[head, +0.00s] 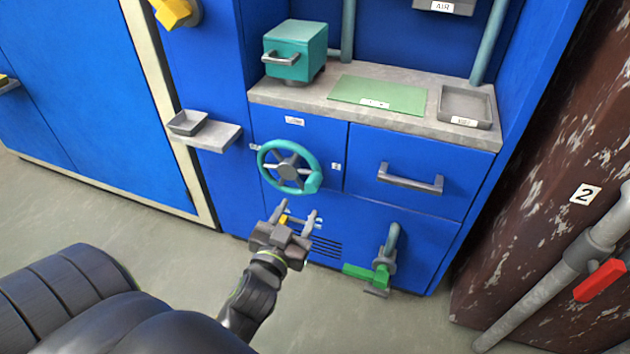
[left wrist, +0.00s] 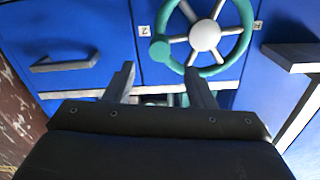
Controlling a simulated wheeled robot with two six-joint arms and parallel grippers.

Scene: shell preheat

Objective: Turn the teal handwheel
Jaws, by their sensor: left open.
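The teal handwheel (head: 262,161) is on the blue cabinet front, with grey spokes, a grey hub and a round teal knob at its lower right in the head view. In the left wrist view the handwheel (left wrist: 245,42) is at the top, with its knob at the lower left of the rim. My left gripper (head: 299,212) is open and empty, just below the wheel in the head view. Its two fingers also show in the left wrist view (left wrist: 160,85), apart from each other. I see no contact with the wheel. My right gripper is not in view.
A drawer handle (head: 410,180) is right of the wheel. A green-handled valve (head: 378,270) sits low on the cabinet. A grey shelf (head: 213,137) with a small tray juts out at left. The counter (head: 340,112) above holds a teal box (head: 296,50). Floor in front is clear.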

